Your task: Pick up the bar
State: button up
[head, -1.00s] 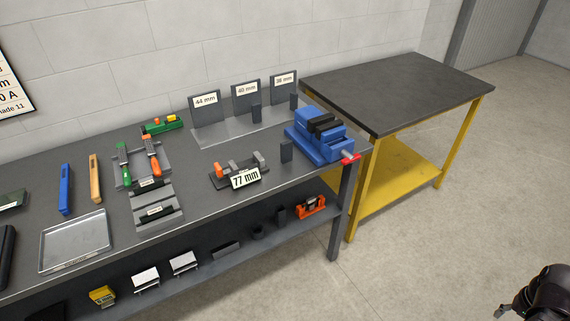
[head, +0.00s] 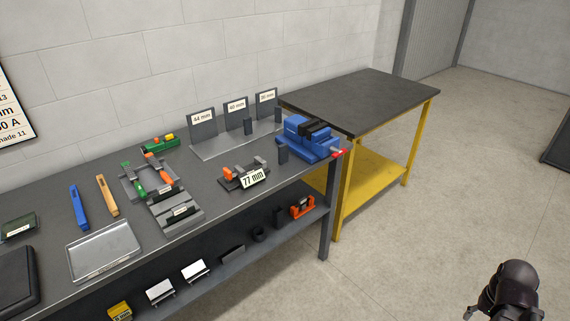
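I cannot tell which bar the task names. My gripper (head: 471,312) shows only partly at the bottom right, dark, over the floor and well away from the bench. Its fingers are too small and cut off to tell open from shut.
A 77 mm fixture (head: 243,175), files (head: 108,194), a clear tray (head: 104,250) and a slotted block (head: 178,214) occupy the bench. Its lower shelf holds an orange-framed item (head: 302,206) and other parts. A yellow-legged table (head: 365,95) with a bare top stands behind right. Floor at right is free.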

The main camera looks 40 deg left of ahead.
aim_at(283, 148)
jog(key=z, duration=0.1)
jog(key=k, duration=1.1)
jog(key=u, duration=1.8)
jog(key=i, duration=1)
jog(key=u, duration=0.05)
